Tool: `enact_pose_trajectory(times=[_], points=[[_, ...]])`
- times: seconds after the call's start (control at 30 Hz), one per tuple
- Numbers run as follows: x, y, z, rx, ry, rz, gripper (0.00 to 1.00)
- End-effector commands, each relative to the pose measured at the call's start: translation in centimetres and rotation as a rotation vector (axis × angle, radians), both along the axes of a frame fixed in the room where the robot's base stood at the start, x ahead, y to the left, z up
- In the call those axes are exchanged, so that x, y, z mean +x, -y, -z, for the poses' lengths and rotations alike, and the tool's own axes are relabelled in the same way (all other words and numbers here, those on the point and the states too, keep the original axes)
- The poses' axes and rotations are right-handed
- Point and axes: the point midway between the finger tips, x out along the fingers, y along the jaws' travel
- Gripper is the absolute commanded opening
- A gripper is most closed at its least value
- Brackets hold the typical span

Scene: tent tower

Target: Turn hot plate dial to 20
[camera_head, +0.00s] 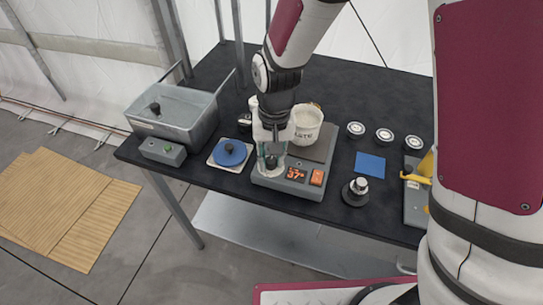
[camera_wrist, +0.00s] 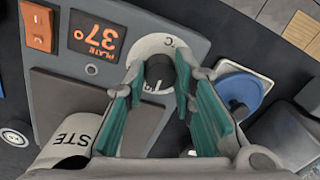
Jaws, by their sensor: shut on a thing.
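The grey hot plate (camera_head: 273,184) stands near the front edge of the black table. Its display (camera_head: 296,174) reads 37°, which also shows in the wrist view (camera_wrist: 97,37) with the word PLATE. Beside the display is an orange switch (camera_head: 317,177). The dark dial (camera_wrist: 160,70) sits on a pale round scale (camera_wrist: 148,45) on the panel. My gripper (camera_head: 271,157) points down over the dial, its green-padded fingers (camera_wrist: 161,78) shut on the dial's two sides. The fingers and dial hide much of the scale, so the setting cannot be read.
A white labelled beaker (camera_head: 308,125) stands on the hot plate close behind my gripper. A blue round lid-like piece (camera_head: 229,152) and a metal basin (camera_head: 178,112) are to the left. A small knobbed device (camera_head: 355,192), a blue square (camera_head: 370,164) and several small jars are to the right.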

Motion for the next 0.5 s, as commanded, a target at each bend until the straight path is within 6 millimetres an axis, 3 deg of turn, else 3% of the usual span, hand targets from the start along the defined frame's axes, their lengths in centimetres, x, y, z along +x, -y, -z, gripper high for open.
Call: enact_pose_trajectory(times=[0.5], points=[[0.12, -0.01, -0.02, 0.001, 0.001, -0.403, 0.0]])
